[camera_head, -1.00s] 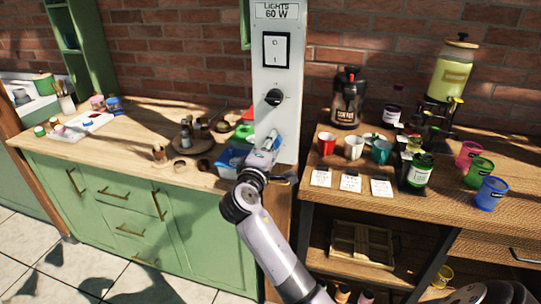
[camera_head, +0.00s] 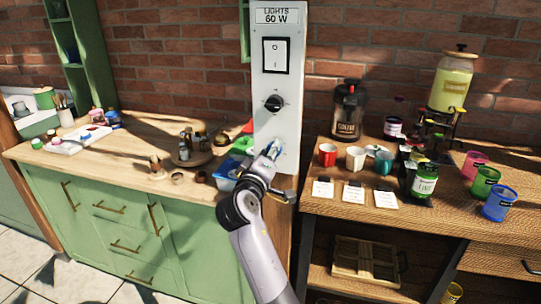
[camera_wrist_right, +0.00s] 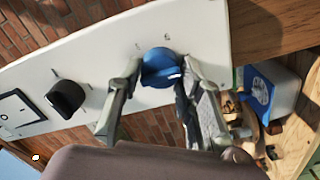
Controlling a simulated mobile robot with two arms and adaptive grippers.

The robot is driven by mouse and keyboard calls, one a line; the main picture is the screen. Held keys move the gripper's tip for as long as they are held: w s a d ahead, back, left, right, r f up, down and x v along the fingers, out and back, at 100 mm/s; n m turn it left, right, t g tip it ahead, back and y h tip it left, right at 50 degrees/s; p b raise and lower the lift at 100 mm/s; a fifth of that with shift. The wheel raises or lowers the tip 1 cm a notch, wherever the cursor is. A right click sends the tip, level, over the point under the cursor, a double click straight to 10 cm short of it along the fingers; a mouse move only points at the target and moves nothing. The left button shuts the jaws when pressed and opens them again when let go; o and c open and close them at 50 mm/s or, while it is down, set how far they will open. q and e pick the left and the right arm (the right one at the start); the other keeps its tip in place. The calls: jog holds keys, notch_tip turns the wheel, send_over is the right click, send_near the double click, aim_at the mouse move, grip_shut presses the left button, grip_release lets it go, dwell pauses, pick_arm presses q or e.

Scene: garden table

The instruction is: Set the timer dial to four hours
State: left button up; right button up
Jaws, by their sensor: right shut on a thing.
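A white control panel (camera_head: 290,90) stands upright against the brick wall. Low on it is a blue dial (camera_wrist_right: 160,66) with a pale pointer line and small marks beside it, too small to read. My right gripper (camera_wrist_right: 160,75) has a finger on each side of the blue dial and is shut on it. In the head view my right gripper (camera_head: 270,155) reaches the panel's lower part and hides most of the dial. My left gripper is not in view.
Above the blue dial are a black knob (camera_head: 273,103) and a white rocker switch (camera_head: 276,54). A blue container (camera_head: 228,172) stands left of my wrist. Mugs, including a red one (camera_head: 327,155), and cards stand on the right-hand table (camera_head: 440,215).

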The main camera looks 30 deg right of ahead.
jog(key=o, duration=1.1)
jog(key=shift+o, duration=0.2)
